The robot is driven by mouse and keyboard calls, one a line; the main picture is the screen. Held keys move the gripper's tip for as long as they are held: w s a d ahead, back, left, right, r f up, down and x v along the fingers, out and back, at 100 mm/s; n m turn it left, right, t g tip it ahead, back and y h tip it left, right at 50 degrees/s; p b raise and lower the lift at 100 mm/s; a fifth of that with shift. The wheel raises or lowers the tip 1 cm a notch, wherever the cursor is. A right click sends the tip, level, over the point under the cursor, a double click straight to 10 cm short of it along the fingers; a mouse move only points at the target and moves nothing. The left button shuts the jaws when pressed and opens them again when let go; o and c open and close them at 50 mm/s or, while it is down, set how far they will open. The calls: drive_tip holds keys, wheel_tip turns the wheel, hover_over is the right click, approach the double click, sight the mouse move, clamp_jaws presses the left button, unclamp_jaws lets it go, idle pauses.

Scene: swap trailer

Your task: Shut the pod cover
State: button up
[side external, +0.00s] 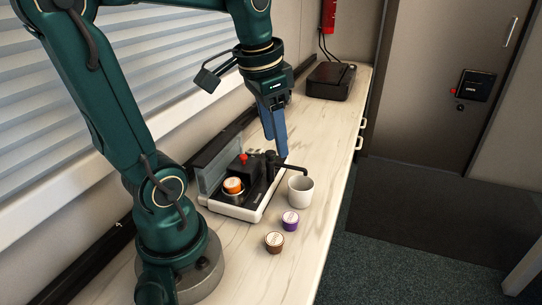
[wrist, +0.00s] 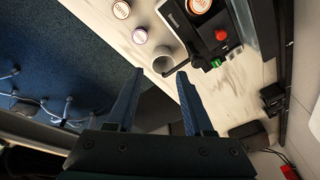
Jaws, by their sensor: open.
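The coffee machine (side external: 252,205) sits on the counter, black and white with a red button (side external: 243,157). Its pod cover (side external: 209,168), a grey see-through flap, stands raised along the window side. An orange-topped pod (side external: 233,185) sits in the round holder; it also shows at the top of the wrist view (wrist: 199,5). My gripper (side external: 279,152) is over the spout end of the machine, fingers pointing down, apart from the cover. In the wrist view the two blue fingers (wrist: 160,74) are spread with nothing held between them.
A white mug (side external: 300,190) stands by the spout. A purple pod (side external: 290,220) and a brown pod (side external: 274,242) lie near the counter's front edge. A black boxy device (side external: 331,81) is at the far end. The counter between it and the machine is clear.

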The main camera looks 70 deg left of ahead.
drive_tip(key=a+f+n+g, duration=0.2)
drive_tip(key=a, duration=0.5)
drive_tip(key=n+h, duration=0.1)
drive_tip(key=n, duration=0.1)
hover_over(243, 155)
drive_tip(key=shift+w+d+f+g, duration=0.15)
drive_tip(key=shift+f+g, duration=0.15)
drive_tip(key=shift+f, duration=0.45)
drive_tip(key=shift+f+n, duration=0.2)
drive_tip(key=shift+n, duration=0.1)
drive_tip(key=shift+f, duration=2.4)
clamp_jaws()
